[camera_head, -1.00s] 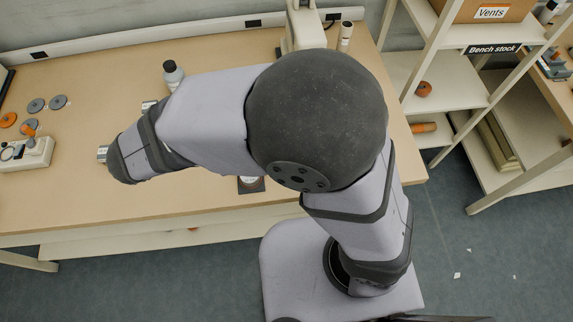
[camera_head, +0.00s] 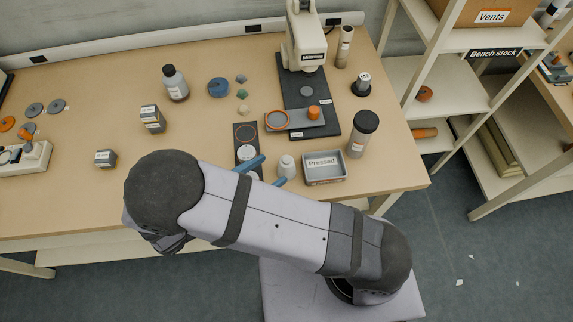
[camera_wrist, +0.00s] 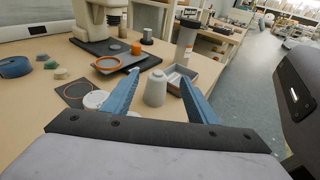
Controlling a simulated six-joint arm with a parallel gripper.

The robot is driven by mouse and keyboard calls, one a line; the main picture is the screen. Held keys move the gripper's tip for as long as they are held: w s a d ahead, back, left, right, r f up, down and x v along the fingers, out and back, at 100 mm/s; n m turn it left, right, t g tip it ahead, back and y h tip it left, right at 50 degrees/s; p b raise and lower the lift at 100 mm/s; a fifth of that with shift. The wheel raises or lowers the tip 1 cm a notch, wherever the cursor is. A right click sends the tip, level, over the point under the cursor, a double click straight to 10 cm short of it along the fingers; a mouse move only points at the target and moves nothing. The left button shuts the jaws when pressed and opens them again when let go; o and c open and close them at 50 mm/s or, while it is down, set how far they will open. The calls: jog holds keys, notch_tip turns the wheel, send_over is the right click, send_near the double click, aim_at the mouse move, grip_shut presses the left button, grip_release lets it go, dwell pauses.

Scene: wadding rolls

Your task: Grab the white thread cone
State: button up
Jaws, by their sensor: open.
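The white thread cone (camera_head: 287,168) stands upright on the bench, left of the grey tray. It also shows in the wrist view (camera_wrist: 156,90), in the gap between the fingers. My gripper (camera_head: 273,169) has two blue fingers, spread open with nothing held. In the head view their tips are just left of the cone, one on the far side and one on the near side. In the wrist view the gripper (camera_wrist: 160,77) frames the cone, with a gap on both sides. I cannot tell whether the cone is fully between the tips.
A grey tray labelled "Pressed" (camera_head: 324,180) sits close right of the cone. A dark marked plate (camera_head: 244,146) with a white disc lies on the left. A dark-capped jar (camera_head: 361,138) stands behind the tray. A press (camera_head: 305,45) stands at the back.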

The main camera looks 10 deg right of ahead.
aim_at(285, 161)
jog(key=shift+f, duration=0.5)
jog(key=shift+r+p+x, duration=0.2)
jog(key=shift+p+x, duration=1.35)
jog(key=shift+x, duration=1.75)
jog(key=shift+w+d+f, duration=0.15)
jog(key=shift+w+d, duration=0.15)
jog(key=c, duration=1.2)
